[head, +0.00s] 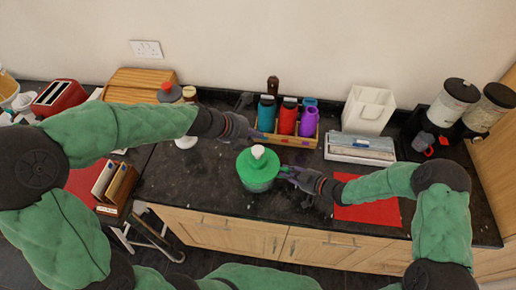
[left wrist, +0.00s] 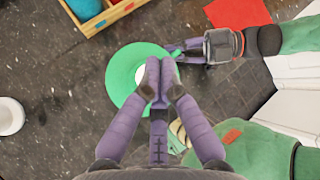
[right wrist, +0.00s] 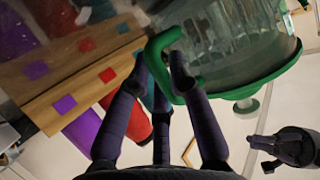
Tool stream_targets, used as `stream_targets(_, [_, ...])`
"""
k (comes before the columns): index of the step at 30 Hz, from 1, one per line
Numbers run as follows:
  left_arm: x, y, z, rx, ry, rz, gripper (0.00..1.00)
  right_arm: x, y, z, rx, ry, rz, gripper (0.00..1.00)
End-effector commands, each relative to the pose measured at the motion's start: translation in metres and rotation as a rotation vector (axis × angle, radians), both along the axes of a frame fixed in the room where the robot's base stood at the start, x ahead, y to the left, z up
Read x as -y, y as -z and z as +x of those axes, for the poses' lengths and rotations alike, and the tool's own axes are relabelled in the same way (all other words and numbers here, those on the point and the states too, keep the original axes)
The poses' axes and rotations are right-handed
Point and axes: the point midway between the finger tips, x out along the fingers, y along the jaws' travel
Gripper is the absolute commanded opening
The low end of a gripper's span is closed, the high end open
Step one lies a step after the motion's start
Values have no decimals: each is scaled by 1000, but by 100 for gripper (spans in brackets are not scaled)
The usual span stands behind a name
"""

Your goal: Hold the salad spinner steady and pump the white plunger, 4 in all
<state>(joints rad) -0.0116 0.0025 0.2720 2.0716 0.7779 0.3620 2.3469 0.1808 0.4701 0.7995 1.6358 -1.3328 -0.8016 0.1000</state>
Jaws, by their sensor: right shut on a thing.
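The salad spinner has a green lid (head: 248,180) and a clear bowl (right wrist: 230,45). It stands upright on the dark counter in the head view. The white plunger (head: 258,152) sticks up from the middle of the lid; in the right wrist view it shows at the lid (right wrist: 245,108). My left gripper (head: 262,136) is above and just behind the plunger; in the left wrist view its fingertips (left wrist: 160,68) are together over the lid, partly hiding the plunger. My right gripper (head: 284,172) is shut on the spinner's green handle (right wrist: 160,55) at its right side.
A wooden box (head: 288,141) with several coloured bottles stands behind the spinner. A white and grey box (head: 360,149) and a red mat (head: 370,211) are to the right. A white item (head: 186,141) stands at the left. The counter's front edge is close.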

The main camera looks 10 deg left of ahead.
Motion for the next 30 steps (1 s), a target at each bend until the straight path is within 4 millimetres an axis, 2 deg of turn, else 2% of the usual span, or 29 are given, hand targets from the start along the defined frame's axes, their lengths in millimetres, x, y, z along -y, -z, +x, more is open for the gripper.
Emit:
stream_targets(3, [-1,16,0,-3,-3,0,0,0,0,0,0,0,0,0])
stream_targets(12, [0,39,0,0,0,0,0,0,0,0,0,0,0,0])
stream_targets(30, [0,42,0,1,0,1,0,0,0,0,0,0,0,0])
